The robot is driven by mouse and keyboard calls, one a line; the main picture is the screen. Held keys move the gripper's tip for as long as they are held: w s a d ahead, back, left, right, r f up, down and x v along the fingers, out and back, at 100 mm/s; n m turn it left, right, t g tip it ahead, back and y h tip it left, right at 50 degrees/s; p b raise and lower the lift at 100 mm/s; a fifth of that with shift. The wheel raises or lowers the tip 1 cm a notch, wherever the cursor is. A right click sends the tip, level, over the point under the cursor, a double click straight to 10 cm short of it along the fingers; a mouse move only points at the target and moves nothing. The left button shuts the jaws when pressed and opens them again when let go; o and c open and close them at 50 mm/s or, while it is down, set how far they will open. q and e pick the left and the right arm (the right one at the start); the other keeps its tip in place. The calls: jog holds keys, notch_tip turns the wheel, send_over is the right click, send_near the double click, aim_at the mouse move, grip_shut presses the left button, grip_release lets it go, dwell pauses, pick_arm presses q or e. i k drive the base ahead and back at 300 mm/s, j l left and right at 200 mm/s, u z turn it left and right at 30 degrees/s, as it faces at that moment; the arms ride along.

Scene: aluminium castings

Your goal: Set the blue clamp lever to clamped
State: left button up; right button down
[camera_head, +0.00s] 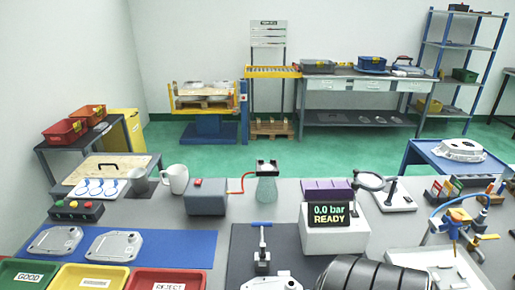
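The blue clamp lever (262,224) is a short blue bar at the top of a grey metal clamp (262,262). It looks roughly level in the picture; I cannot tell from this view which setting it is in. The clamp stands on a dark mat (237,262) at the front middle of the bench. A light metal casting (270,283) lies just in front of the clamp, cut off by the lower edge. Neither of my grippers is in view.
A display box (335,240) reading "0.0 bar READY" stands right of the clamp. A blue mat (150,262) with two castings and green, yellow and red trays (168,279) lie left. A grey box (206,200) stands behind. Bare bench shows around the mats.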

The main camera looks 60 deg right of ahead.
aim_at(262, 255)
jog(key=k+l+u, duration=0.1)
jog(key=k+l, duration=0.15)
jog(key=k, duration=0.2)
jog(key=k+l+u, duration=0.1)
jog(key=k, duration=0.35)
jog(key=l, duration=0.1)
